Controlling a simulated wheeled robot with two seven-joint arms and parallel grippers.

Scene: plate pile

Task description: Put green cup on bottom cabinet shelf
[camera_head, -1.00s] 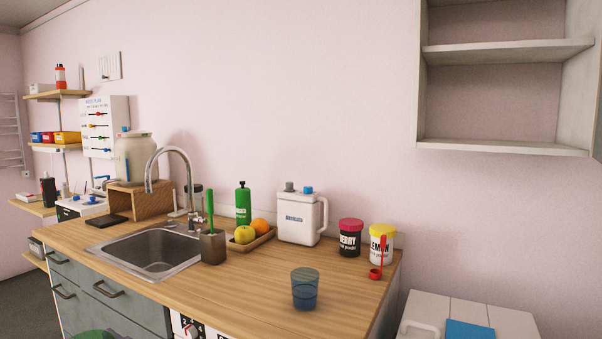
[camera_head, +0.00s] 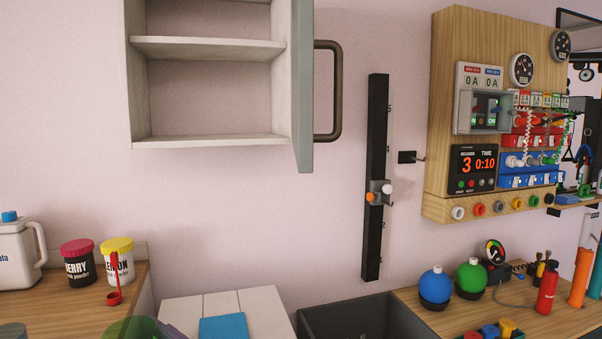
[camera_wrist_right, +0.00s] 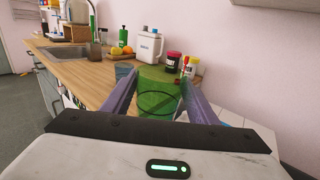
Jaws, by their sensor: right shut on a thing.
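The green cup (camera_wrist_right: 158,88) is see-through and sits between the two purple fingers of my right gripper (camera_wrist_right: 158,100) in the right wrist view. The gripper is shut on it. In the head view the cup (camera_head: 130,329) shows at the bottom edge, partly cut off, with a bit of my right gripper (camera_head: 170,331) beside it. The open wall cabinet is up and to the left; its bottom shelf (camera_head: 212,141) is bare and well above the cup. The cabinet door (camera_head: 303,85) stands open on the right side. My left gripper is not in view.
A berry tub (camera_head: 78,265) and a lemon tub (camera_head: 118,262) with a red scoop stand on the counter (camera_head: 55,310). A white jug (camera_head: 18,252) is at the left. The door handle (camera_head: 329,90) juts out to the right. The wall below the cabinet is clear.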

